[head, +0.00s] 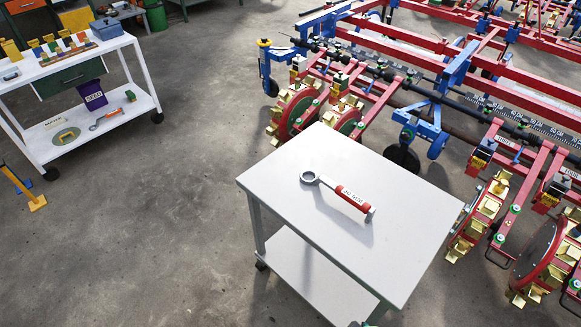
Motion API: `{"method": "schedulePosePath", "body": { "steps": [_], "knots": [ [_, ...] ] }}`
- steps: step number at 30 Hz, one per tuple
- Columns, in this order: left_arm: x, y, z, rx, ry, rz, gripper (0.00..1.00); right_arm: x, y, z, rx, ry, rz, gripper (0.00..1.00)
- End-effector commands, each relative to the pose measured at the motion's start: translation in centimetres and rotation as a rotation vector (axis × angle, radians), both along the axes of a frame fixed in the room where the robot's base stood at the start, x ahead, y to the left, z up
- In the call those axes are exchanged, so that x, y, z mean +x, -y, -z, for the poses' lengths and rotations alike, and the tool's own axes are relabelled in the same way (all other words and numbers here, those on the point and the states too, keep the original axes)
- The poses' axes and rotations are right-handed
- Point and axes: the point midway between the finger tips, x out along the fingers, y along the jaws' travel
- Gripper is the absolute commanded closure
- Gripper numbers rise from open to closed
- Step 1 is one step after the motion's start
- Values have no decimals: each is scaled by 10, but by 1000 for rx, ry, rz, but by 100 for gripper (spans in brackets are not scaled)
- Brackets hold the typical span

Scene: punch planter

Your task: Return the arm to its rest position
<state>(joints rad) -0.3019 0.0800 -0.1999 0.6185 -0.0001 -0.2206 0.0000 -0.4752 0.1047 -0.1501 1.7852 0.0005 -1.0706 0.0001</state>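Neither of my grippers and no clear part of my arms shows in the head view. A ring-ended wrench (330,188) with a red grip and a white label lies on top of the grey wheeled table (400,250) in the middle. Its ring end points to the upper left. Nothing is seen touching it.
A red and blue planter machine (440,110) with gold-toothed wheels fills the right and stands close behind the table. A white cart (120,110) with small parts stands at the left. A yellow stand (30,195) is at the left edge. Concrete floor (150,240) lies clear at the lower left.

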Motion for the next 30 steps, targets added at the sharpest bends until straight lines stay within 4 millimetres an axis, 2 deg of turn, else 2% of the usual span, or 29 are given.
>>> {"method": "schedulePosePath", "body": {
  "steps": [1,6,12,15,19,23,29,30],
  "knots": [
    [0,0,-5,0,0,0,60,-10,1,21,-3,-22,-2,36],
    [0,0,-12,0,1,0,60,-49,7,87,-8,-62,-11,36],
    [1,0,-20,0,2,0,60,-112,17,141,-14,-105,-21,36],
    [1,0,-22,0,2,0,60,-140,23,155,-17,-120,-25,36],
    [2,0,-24,-1,3,1,60,-166,28,164,-19,-131,-29,36],
    [2,0,-25,-1,3,0,60,-177,30,167,-20,-136,-31,36],
    [2,0,-25,-1,4,0,60,-178,31,168,-20,-136,-31,36],
    [2,0,-25,-1,4,0,60,-178,31,168,-20,-136,-31,52]
  ]
}}
